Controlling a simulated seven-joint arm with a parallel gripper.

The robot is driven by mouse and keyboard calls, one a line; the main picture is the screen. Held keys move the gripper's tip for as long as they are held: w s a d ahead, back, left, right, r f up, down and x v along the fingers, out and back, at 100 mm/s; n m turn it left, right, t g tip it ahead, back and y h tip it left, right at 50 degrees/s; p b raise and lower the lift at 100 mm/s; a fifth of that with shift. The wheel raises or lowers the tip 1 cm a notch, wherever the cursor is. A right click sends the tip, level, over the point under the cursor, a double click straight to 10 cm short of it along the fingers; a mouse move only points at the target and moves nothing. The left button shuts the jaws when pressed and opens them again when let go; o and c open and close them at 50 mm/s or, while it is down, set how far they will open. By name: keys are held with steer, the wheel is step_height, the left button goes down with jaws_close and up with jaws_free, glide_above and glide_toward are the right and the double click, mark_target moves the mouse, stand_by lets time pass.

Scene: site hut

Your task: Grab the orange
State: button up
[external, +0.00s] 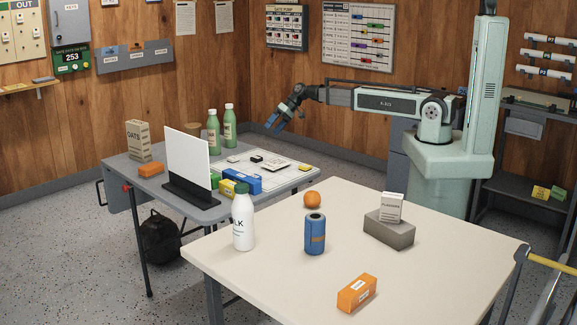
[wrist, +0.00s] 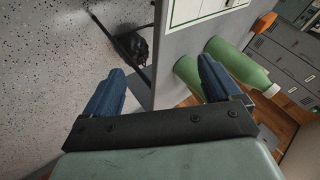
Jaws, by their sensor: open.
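The orange (external: 312,199) is a small round fruit on the cream table, near its back edge, just behind a blue can (external: 315,234). It is not clearly visible in the wrist view. My gripper (external: 273,126) is raised beyond the back of the cream table, up and left of the orange in the picture and well apart from it. In the wrist view my gripper (wrist: 160,82) shows two blue fingers spread wide, with nothing between them.
A white bottle (external: 243,222), an orange box (external: 356,293) and a grey block (external: 389,230) carrying a small carton (external: 389,207) share the cream table. Green bottles (external: 229,127) and an upright white panel (external: 188,158) stand on the grey table (external: 118,168).

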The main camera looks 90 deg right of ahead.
steer(key=w+a+r+g+y, duration=0.1)
steer(key=a, duration=0.8)
steer(key=w+a+r+g, duration=0.1)
steer(key=a+r, duration=0.1)
steer(key=a, duration=0.7)
steer(key=g+h, duration=0.1)
steer(key=g, duration=0.3)
glide_toward(313, 193)
steer(key=shift+m, duration=0.3)
steer(key=shift+d+f+x, duration=0.1)
steer(key=shift+d+x, duration=0.2)
steer(key=shift+x, duration=1.4)
steer(key=shift+d+f+x, duration=0.1)
steer(key=shift+d+x, duration=0.2)
steer(key=shift+x, duration=1.45)
steer(key=shift+d+x, duration=0.3)
steer(key=shift+x, duration=1.4)
steer(key=shift+c, duration=0.2)
steer(key=c, duration=1.2)
